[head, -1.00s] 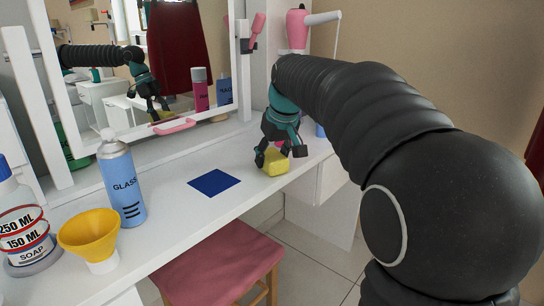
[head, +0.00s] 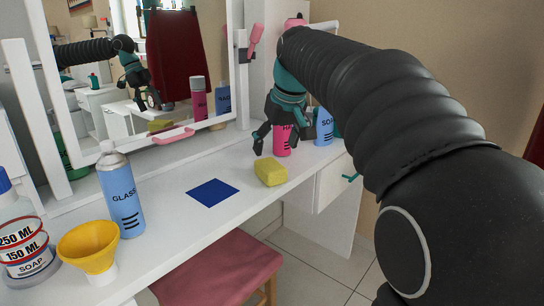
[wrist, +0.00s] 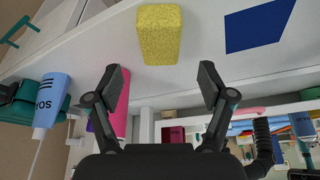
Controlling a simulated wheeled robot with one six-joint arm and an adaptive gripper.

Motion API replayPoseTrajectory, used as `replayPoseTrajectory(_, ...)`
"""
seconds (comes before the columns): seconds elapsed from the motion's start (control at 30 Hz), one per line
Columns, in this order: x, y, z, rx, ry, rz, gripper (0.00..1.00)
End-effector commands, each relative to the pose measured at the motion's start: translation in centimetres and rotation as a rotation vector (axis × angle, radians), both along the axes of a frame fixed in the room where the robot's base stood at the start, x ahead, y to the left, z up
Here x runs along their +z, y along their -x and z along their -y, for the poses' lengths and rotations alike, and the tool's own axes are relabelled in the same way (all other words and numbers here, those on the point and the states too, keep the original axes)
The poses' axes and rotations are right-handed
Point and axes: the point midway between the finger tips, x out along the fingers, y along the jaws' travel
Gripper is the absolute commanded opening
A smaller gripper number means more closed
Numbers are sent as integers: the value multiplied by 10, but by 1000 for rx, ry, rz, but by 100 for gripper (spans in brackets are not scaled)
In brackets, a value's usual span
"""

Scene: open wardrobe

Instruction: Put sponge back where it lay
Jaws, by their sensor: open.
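The yellow sponge (head: 271,172) lies on the white dressing table top, to the right of a dark blue square (head: 212,192). In the wrist view the sponge (wrist: 159,34) sits ahead of the fingertips, with a gap between, and the blue square (wrist: 258,26) is beside it. My gripper (head: 277,142) is open and empty, raised just behind and above the sponge. Its two spread fingers (wrist: 160,84) show in the wrist view with nothing between them. The sponge is apart from the blue square.
A pink bottle (head: 281,140) stands right behind my gripper, with a blue soap bottle (head: 324,128) to its right. A mirror (head: 150,75) rises behind. A pink stool (head: 220,270) is below.

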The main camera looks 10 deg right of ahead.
Motion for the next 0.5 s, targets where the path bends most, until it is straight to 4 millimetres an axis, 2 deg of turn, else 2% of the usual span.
replayPoseTrajectory(0.03,11,4,1,0,0,2,81)
replayPoseTrajectory(0.2,33,13,3,0,0,1,81)
replayPoseTrajectory(0.5,43,18,4,0,-1,-1,81)
